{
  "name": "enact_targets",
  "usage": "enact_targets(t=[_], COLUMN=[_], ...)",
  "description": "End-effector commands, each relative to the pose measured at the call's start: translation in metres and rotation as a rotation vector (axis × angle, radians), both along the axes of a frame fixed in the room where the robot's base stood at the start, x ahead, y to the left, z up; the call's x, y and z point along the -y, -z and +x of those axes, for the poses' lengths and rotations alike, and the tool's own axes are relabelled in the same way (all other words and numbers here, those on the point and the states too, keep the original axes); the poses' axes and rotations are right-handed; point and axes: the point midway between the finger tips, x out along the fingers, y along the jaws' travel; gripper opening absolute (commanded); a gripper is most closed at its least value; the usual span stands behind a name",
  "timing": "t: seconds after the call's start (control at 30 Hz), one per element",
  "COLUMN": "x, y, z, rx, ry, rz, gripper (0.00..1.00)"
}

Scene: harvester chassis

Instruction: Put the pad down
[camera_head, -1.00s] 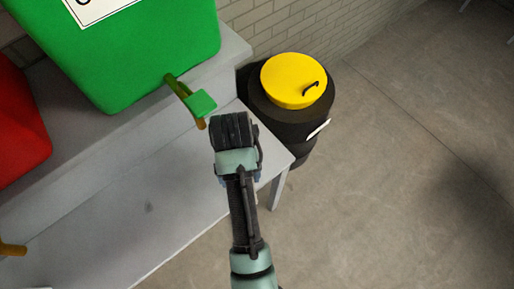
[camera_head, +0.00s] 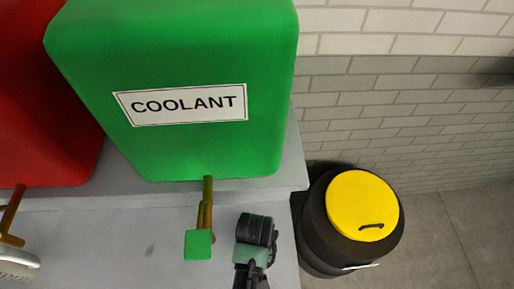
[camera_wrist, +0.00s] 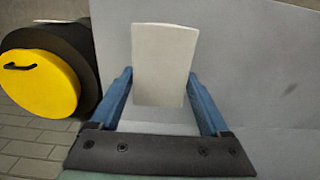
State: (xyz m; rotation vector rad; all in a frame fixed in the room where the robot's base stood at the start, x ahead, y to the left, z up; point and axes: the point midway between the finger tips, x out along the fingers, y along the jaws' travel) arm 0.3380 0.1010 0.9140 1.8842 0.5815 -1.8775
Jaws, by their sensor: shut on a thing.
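The pad (camera_wrist: 164,60) is a pale, off-white block in the wrist view. It sits between the two blue fingers of my gripper (camera_wrist: 160,88), which is shut on it. The grey bench (camera_wrist: 245,65) shows behind the pad; whether the pad touches it I cannot tell. In the head view the dark end of my arm is over the right part of the bench (camera_head: 100,245), right of the green tap handle. The fingers and the pad are hidden there.
A green COOLANT tank (camera_head: 190,75) with a tap (camera_head: 199,243) stands at the bench's back, beside a red tank (camera_head: 45,110). A black bin with a yellow lid (camera_head: 362,205) stands right of the bench. The bench left of the green tap looks mostly clear.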

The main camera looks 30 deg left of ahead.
Motion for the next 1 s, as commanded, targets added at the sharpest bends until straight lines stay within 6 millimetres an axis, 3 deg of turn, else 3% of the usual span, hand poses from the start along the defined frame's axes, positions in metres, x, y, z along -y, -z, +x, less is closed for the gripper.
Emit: enact_targets(t=[0.1, 0.57, 1.0], x=[0.000, 0.000, 0.000], y=[0.021, 0.072, 0.080], z=[0.000, 0.001, 0.001], rx=[-0.003, -0.001, 0.001], ry=[0.001, 0.004, 0.005], rz=[-0.001, 0.000, 0.001], gripper=[0.36, 0.36, 0.36])
